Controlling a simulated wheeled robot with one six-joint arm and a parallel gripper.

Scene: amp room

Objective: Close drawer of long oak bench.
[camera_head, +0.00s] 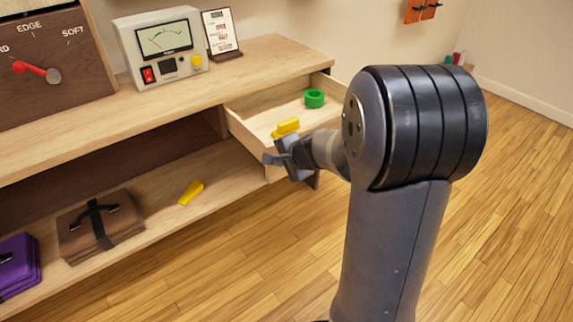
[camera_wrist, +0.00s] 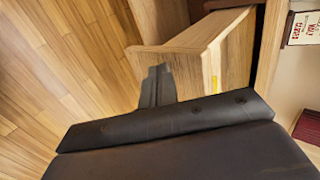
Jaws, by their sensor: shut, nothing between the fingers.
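The long oak bench (camera_head: 75,127) runs along the wall on the left in the head view. Its drawer (camera_head: 248,130) is pulled out at the bench's right end and stands open. A green ring (camera_head: 314,98) and a yellow object (camera_head: 286,127) show at the drawer in the head view. My gripper (camera_head: 271,160) is shut and empty, close to the drawer's front. In the wrist view my fingers (camera_wrist: 157,82) are together near the outer face of the drawer (camera_wrist: 190,60). I cannot tell whether they touch it. My arm hides part of the drawer front in the head view.
A meter box (camera_head: 163,50) and a small framed card (camera_head: 221,33) stand on the bench top. On the lower shelf lie a yellow piece (camera_head: 191,192), a brown case (camera_head: 100,225) and a purple case (camera_head: 17,264). The wooden floor (camera_head: 250,260) before the bench is clear.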

